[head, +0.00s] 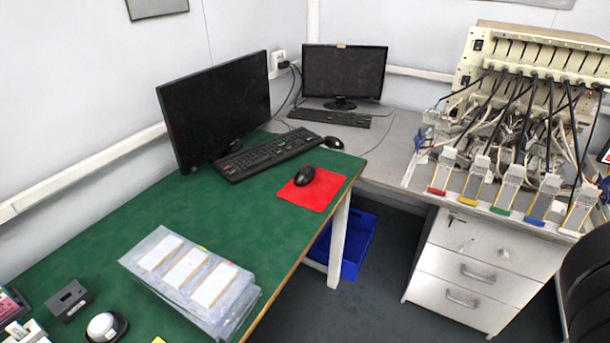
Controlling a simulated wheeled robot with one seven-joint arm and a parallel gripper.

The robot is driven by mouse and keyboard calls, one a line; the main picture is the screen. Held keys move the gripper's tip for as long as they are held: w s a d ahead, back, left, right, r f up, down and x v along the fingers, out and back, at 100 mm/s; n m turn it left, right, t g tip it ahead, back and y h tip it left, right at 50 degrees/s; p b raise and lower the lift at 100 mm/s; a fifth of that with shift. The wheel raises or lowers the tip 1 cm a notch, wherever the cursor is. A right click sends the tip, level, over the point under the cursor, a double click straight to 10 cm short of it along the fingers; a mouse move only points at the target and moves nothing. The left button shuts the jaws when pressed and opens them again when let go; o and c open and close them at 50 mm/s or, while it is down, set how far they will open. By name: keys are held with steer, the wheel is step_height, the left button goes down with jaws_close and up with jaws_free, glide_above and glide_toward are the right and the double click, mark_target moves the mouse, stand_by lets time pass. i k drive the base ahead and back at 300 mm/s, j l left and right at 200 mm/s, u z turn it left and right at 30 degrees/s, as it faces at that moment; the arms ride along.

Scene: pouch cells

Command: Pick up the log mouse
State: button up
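Two black computer mice show in the head view. One mouse (304,176) lies on a red mat (318,194) near the right side of the green table. The other mouse (333,142) lies farther back on the grey desk, just right of a black keyboard (268,154). I cannot tell from any label which one is the log mouse. Both look uncovered from above. My gripper is not in view.
A large monitor (215,110) stands behind the keyboard on the green table (125,225). A stack of clear pouches (190,280) lies at the front. A second monitor (343,75) and a cabled battery tester (530,60) stand on the grey desk (395,140).

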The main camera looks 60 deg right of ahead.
mark_target(306, 174)
steer(key=i+l+z, duration=0.15)
steer(key=i+z, duration=0.25)
steer(key=i+l+z, duration=0.1)
steer(key=z, duration=0.3)
steer(key=i+z, duration=0.4)
